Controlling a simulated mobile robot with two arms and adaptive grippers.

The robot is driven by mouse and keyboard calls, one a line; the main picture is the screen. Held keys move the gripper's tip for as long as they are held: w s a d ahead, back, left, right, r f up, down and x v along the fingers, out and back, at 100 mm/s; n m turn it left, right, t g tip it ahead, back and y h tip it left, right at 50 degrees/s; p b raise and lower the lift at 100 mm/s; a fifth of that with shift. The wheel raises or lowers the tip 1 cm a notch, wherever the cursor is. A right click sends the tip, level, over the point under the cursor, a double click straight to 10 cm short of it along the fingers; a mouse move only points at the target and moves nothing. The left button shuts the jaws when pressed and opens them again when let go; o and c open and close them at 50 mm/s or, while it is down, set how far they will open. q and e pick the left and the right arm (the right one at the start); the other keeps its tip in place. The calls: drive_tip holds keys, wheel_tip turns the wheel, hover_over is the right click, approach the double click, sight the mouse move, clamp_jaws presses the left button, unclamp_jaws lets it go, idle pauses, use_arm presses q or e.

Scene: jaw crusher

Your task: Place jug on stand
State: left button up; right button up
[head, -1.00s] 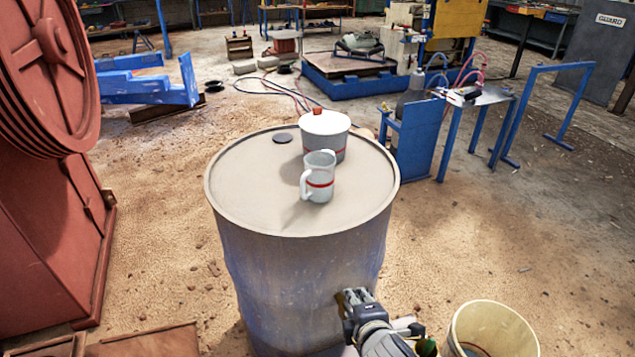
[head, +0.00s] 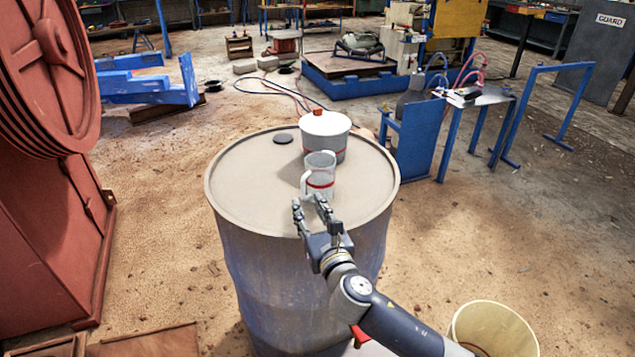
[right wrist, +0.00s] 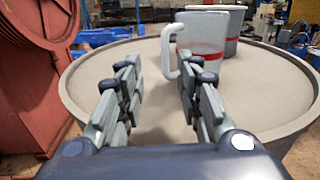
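The jug (head: 320,173), pale grey with a red band and a handle on its left, stands upright on top of the drum (head: 245,205). It also shows in the right wrist view (right wrist: 205,80), beyond the fingers, with its handle nearest the gap. My right gripper (head: 309,204) is open and empty at the near side of the jug, above the drum top; its fingers (right wrist: 158,85) are spread apart. I cannot tell whether they touch the jug. A dark round disc (head: 283,138), possibly the stand, lies flat on the drum top behind the jug. My left gripper is not in view.
A cream bucket (head: 492,318) is on the floor at the lower right. A large red machine (head: 50,200) stands at the left. The drum's left part is clear.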

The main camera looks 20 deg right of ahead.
sight(304, 191)
drive_tip(key=shift+w+d, duration=0.2)
drive_tip(key=shift+w, duration=1.2)
drive_tip(key=shift+w+d, duration=0.2)
drive_tip(key=shift+w, duration=1.15)
drive_tip(key=shift+c, duration=0.4)
clamp_jaws()
